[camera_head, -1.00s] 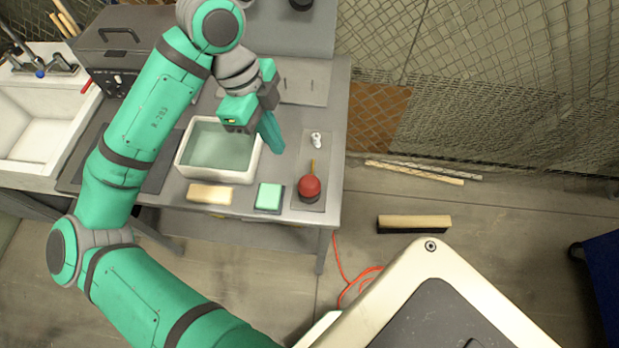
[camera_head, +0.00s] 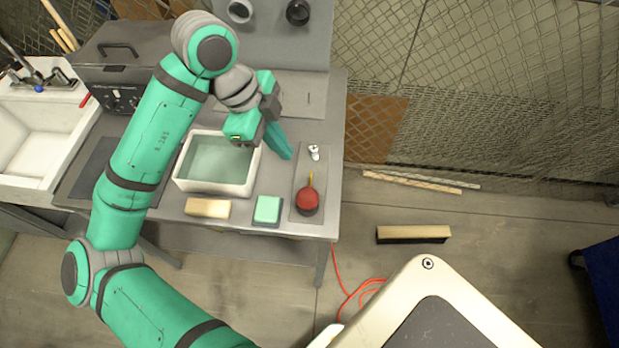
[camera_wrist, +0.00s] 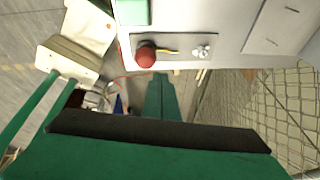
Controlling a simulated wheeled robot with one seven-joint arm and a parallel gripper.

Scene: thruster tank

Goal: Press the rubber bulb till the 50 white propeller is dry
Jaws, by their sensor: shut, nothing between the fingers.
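The red rubber bulb (camera_head: 307,199) sits on a dark round base on a grey plate (camera_head: 301,177) at the right end of the bench. A thin yellow nozzle points from it toward the small white propeller (camera_head: 314,153) at the plate's far end. Whether the propeller is wet is too small to tell. My gripper (camera_head: 284,153) is shut and empty, above the bench between the white tank and the plate, apart from the bulb. In the wrist view the bulb (camera_wrist: 146,54) and the propeller (camera_wrist: 202,51) show beyond my shut fingers (camera_wrist: 162,95).
A white tank of water (camera_head: 217,188) stands left of the plate. A tan block (camera_head: 208,208) and a green sponge-like block (camera_head: 267,209) lie along the bench's front edge. A grey box (camera_head: 120,75) and a sink (camera_head: 35,135) are at left. Mesh fencing stands behind at right.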

